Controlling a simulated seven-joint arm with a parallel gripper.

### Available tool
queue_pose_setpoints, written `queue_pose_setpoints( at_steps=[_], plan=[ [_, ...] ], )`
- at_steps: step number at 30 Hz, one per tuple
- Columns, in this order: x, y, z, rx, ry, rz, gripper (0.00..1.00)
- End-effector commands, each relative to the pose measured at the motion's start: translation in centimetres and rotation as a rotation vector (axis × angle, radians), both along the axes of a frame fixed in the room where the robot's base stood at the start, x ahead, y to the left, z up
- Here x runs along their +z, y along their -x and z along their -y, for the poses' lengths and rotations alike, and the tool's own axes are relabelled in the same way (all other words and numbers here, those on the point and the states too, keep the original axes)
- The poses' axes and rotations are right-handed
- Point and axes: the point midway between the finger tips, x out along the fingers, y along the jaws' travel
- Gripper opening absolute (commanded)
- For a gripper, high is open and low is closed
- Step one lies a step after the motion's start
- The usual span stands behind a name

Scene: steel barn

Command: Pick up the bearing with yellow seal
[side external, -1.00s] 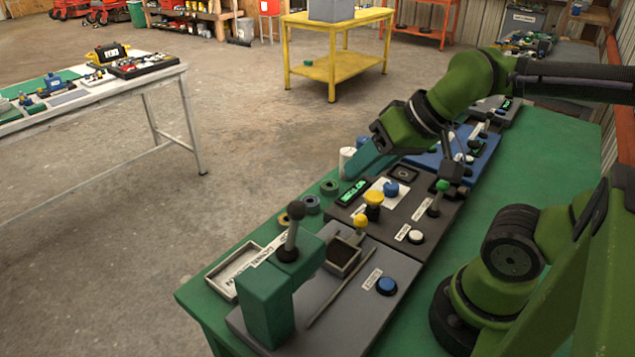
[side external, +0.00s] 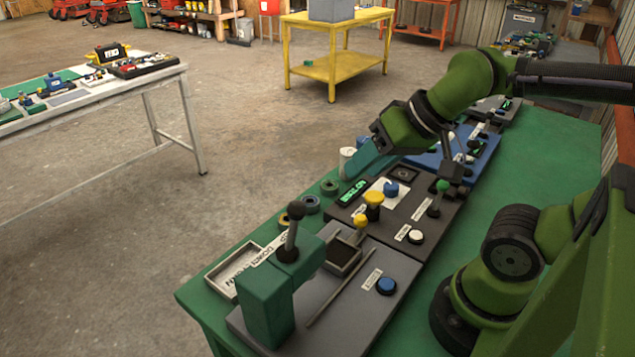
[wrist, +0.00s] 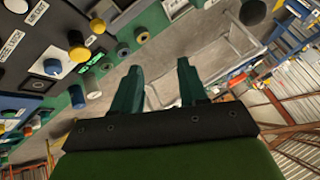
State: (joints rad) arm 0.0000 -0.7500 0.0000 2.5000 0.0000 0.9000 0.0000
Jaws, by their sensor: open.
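Several small ring-shaped bearings lie in a row along the green table's left edge. The one nearest the press has a brownish-yellow face (side external: 297,209) and looks like the bearing with yellow seal; in the wrist view it seems to be the ring (wrist: 142,37) farthest right. A grey-blue ring (side external: 312,204) and a green ring (side external: 329,187) lie beyond it. My gripper (side external: 366,160) is above the table, past the green ring, pointing down-left. In the wrist view its two teal fingers (wrist: 160,80) are apart with nothing between them.
A white cylinder (side external: 346,162) stands near my fingers. A dark control panel (side external: 398,205) with yellow and blue knobs lies right of the rings. A green press (side external: 268,298) with a lever and a shallow tray (side external: 229,284) are at the near end.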

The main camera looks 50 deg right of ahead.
Motion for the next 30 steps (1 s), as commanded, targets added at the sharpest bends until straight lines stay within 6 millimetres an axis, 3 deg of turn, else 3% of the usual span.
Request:
queue_pose_setpoints(
  at_steps=[2,10,17,21,26,30],
  plan=[
    [0.0,0.0,0.0,0.0,0.0,0.0,0.43],
    [0.0,0.0,0.0,0.0,0.0,0.0,0.8],
    [0.0,0.0,0.0,0.0,0.0,0.0,0.8],
    [-1.1,-0.4,0.0,-0.001,0.001,-0.05,0.8],
    [-2.0,-3.5,0.3,0.013,0.03,-0.16,0.8],
    [-2.8,-7.8,0.7,0.083,0.094,-0.274,0.8]
  ],
)
